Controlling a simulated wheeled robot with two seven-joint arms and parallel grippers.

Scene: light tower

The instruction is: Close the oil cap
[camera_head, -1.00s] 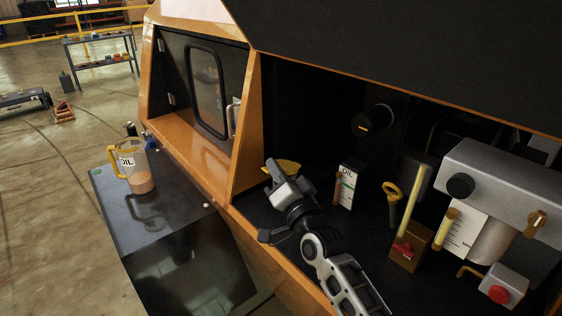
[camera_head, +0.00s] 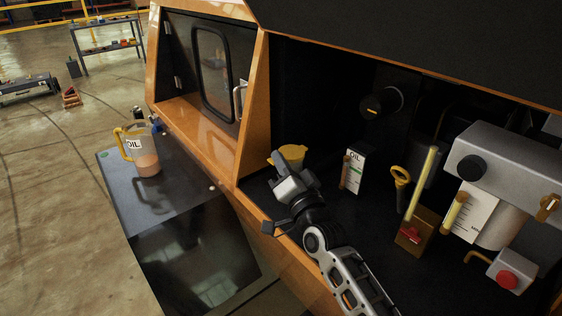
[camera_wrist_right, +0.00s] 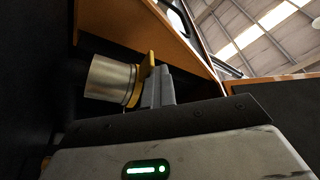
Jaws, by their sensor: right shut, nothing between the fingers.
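The yellow oil cap (camera_head: 293,155) sits inside the machine's open bay, near its left front edge. In the right wrist view the yellow cap (camera_wrist_right: 136,86) is at the end of a silver cylinder (camera_wrist_right: 107,80), with a yellow tab sticking up. My right gripper (camera_head: 280,167) is shut and empty, right beside the cap and partly in front of it. Its fingertips (camera_wrist_right: 162,82) are close against the yellow part in the wrist view; I cannot tell whether they touch. Whether the cap is fully seated is unclear. My left gripper is out of view.
An oil-labelled gauge (camera_head: 353,172), a yellow-ringed dipstick (camera_head: 401,177) and a grey unit (camera_head: 500,150) stand right in the bay. An orange post (camera_head: 252,105) rises at left. A jug (camera_head: 146,158) stands on the dark table (camera_head: 185,195) outside.

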